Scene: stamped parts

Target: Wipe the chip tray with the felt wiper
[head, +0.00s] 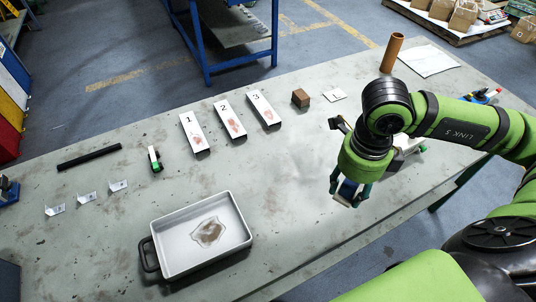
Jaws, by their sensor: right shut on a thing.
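The chip tray (176,248) is a shallow pale tray with a dark handle on its left side, at the lower left of the table. A brown stain (208,232) lies on its floor. My right gripper (349,196) points down over the right part of the table, to the right of the tray and apart from it. It is shut on a small dark blue block (349,187), which looks like the felt wiper; the fingers hide much of it. My left gripper is not in view.
Three numbered strips (229,119) with brown marks lie behind the tray, beside a brown cube (300,97). Small bent parts (87,198), a black bar (89,157) and a green-and-white item (154,158) lie left. A brown tube (391,53) stands far right. The table between tray and gripper is clear.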

